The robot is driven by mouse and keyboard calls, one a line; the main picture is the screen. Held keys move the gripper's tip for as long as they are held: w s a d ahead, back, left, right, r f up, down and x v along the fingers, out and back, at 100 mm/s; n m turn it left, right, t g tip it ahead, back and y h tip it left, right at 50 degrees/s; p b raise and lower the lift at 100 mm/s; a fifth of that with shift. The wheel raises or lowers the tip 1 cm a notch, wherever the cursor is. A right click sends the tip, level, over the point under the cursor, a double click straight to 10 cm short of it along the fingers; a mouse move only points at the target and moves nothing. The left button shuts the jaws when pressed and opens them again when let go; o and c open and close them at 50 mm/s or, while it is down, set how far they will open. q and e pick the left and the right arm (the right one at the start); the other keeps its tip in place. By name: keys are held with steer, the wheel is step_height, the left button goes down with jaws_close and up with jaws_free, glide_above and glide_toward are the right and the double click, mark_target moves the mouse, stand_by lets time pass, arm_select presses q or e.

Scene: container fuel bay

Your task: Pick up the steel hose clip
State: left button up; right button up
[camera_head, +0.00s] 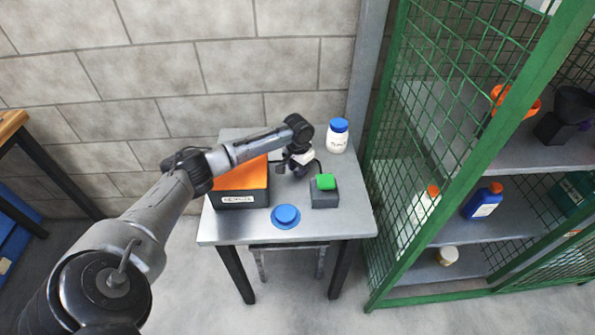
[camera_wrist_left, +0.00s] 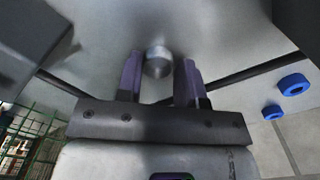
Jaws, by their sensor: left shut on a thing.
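The steel hose clip (camera_wrist_left: 158,60) shows in the left wrist view as a small round, shiny metal piece between the two fingertips. My left gripper (camera_wrist_left: 159,76) is shut on it, one finger on each side. In the head view my left gripper (camera_head: 299,168) is over the back part of the metal table, between the orange-topped box and the white jar. The clip cannot be made out there, hidden by the gripper. Whether it still touches the table top, I cannot tell. My right gripper is not in view.
The table (camera_head: 243,233) also holds a black box with an orange top (camera_head: 243,178), a blue round knob (camera_head: 286,215), a dark block with a green top (camera_head: 325,183) and a blue-lidded white jar (camera_head: 338,137). A green mesh cage (camera_head: 385,185) with bottles stands close at right.

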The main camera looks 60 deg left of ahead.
arm_select(q)
step_height(320, 180, up, 10)
steer(key=p, duration=0.3)
steer(key=shift+p, duration=0.35)
steer(key=shift+r, duration=0.1)
